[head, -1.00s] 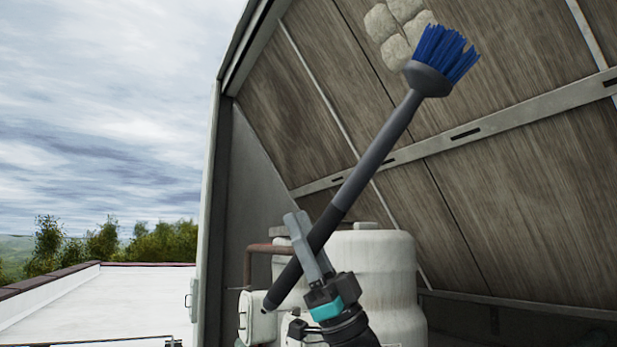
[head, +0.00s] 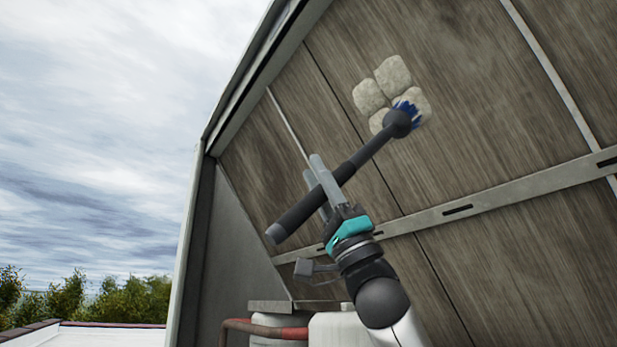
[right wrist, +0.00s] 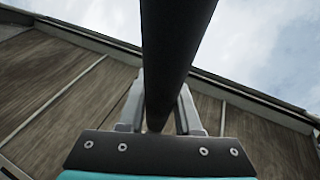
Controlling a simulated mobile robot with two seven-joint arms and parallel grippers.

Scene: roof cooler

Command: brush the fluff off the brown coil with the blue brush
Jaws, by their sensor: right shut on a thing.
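The brown coil (head: 450,110) is a large slanted panel with a streaked brown face on the right of the head view. Several pale fluff pads (head: 393,75) sit in a cluster on its upper part. My right gripper (head: 320,182) is shut on the dark handle of the blue brush (head: 362,156). The handle also crosses the right wrist view (right wrist: 172,60) between the fingers. The brush's blue bristles overlap the lower right pad and look pressed against it, mostly hidden behind the round dark head. My left gripper is not in view.
A grey metal rail (head: 470,207) with slots runs across the panel below the fluff. A grey frame edge (head: 243,90) bounds the panel on the left. White tanks (head: 335,328) and a reddish pipe (head: 262,329) stand below. Open sky lies to the left.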

